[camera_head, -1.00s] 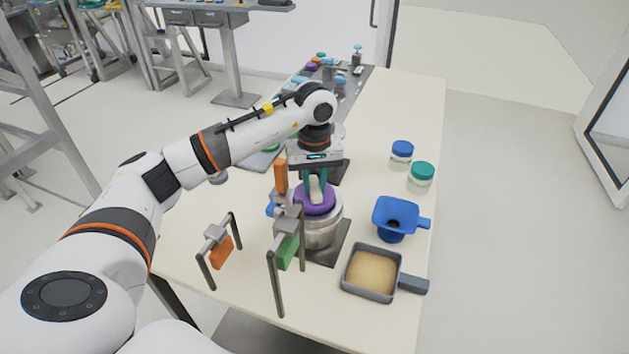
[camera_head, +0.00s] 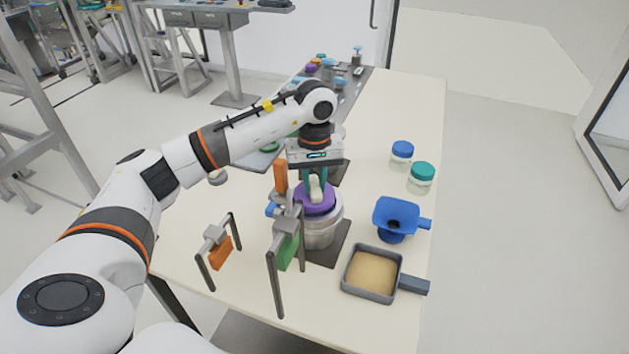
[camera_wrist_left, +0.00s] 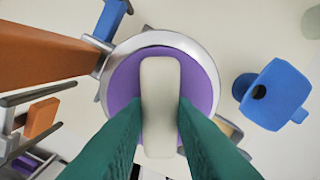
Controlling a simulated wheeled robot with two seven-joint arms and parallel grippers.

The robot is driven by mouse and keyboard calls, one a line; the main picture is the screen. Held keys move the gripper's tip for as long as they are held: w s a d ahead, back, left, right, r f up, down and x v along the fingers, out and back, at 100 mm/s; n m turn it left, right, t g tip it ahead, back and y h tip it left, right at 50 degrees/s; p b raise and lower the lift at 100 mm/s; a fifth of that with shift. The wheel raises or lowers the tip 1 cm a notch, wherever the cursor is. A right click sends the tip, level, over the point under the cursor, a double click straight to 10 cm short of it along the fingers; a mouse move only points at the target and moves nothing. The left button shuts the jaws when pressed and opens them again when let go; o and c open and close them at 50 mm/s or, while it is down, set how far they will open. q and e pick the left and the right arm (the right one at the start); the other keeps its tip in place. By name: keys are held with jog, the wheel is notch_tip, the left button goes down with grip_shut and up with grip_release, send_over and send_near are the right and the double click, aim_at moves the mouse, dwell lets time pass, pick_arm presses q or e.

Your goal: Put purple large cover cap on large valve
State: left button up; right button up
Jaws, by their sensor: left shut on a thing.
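The purple large cover cap (camera_head: 314,205) has a white bar handle and sits over the top of the silvery large valve (camera_head: 322,233). My left gripper (camera_head: 317,184) comes from above and is shut on the cap's handle. In the left wrist view, the green fingers (camera_wrist_left: 160,115) press the white handle from both sides. The purple cap (camera_wrist_left: 206,85) lies inside the valve's metal rim (camera_wrist_left: 165,38) there. I cannot tell whether the cap is fully seated. My right gripper is not in view.
A rack with orange (camera_head: 221,252) and green (camera_head: 287,251) tags stands in front and left of the valve. A blue funnel (camera_head: 396,215), a grey sand pan (camera_head: 371,273) and jars with blue (camera_head: 402,149) and teal lids (camera_head: 422,173) are to the right. The table's far right is clear.

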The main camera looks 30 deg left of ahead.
pick_arm(q)
jog(key=shift+f+b, duration=0.4)
jog(key=shift+b, duration=0.2)
dwell(1.0)
jog(key=o, duration=1.4)
jog(key=shift+r+p, duration=1.8)
jog(key=shift+r, duration=1.45)
jog(key=shift+f, duration=0.1)
